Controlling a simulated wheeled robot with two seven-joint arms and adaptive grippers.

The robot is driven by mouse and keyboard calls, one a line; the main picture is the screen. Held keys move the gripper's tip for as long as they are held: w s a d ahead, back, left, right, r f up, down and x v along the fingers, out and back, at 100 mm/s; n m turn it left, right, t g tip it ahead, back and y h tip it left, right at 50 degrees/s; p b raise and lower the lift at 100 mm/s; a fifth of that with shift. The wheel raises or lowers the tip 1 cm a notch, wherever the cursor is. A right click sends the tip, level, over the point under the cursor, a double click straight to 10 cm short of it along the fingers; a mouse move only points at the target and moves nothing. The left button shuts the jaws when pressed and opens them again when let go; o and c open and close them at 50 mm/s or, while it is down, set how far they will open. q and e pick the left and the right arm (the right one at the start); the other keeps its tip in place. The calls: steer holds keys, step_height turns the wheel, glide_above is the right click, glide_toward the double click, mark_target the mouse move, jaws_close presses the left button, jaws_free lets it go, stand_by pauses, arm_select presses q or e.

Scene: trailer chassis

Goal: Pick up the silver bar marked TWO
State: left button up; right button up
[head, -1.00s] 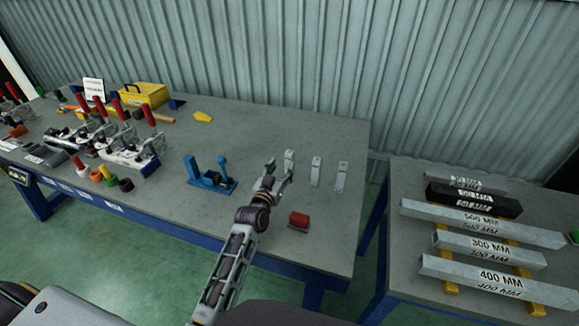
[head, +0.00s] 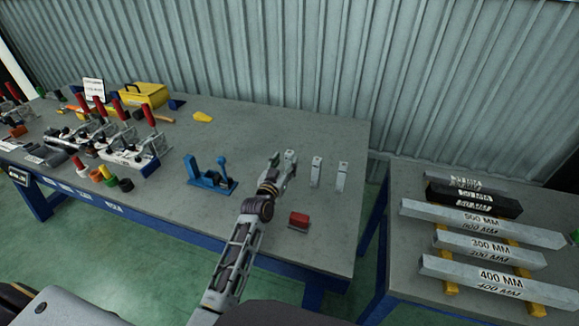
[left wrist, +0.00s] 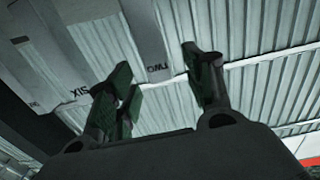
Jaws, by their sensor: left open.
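Three silver bars stand in a row near the right end of the large bench. In the left wrist view, the bar marked TWO (left wrist: 148,35) appears upside down between the fingers of my open left gripper (left wrist: 156,64); it does not look gripped. The bar marked SIX (left wrist: 58,65) is to its left. In the head view, my left gripper (head: 282,163) is at the leftmost bar (head: 290,155), which appears to be TWO and is partly hidden by the fingers. The middle bar (head: 316,171) and right bar (head: 342,176) stand clear. My right gripper is not in view.
A red block (head: 299,220) lies near the bench's front edge, right of my left arm. A blue fixture (head: 210,176) is to the left. Toggle clamps fill the bench's left side. A second table (head: 400,190) at right holds several length-marked bars.

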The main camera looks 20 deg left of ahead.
mark_target(288, 158)
arm_select(q)
steer(key=shift+w+d+r, duration=0.15)
steer(key=shift+w, duration=2.15)
steer(key=c, duration=0.7)
jaws_close()
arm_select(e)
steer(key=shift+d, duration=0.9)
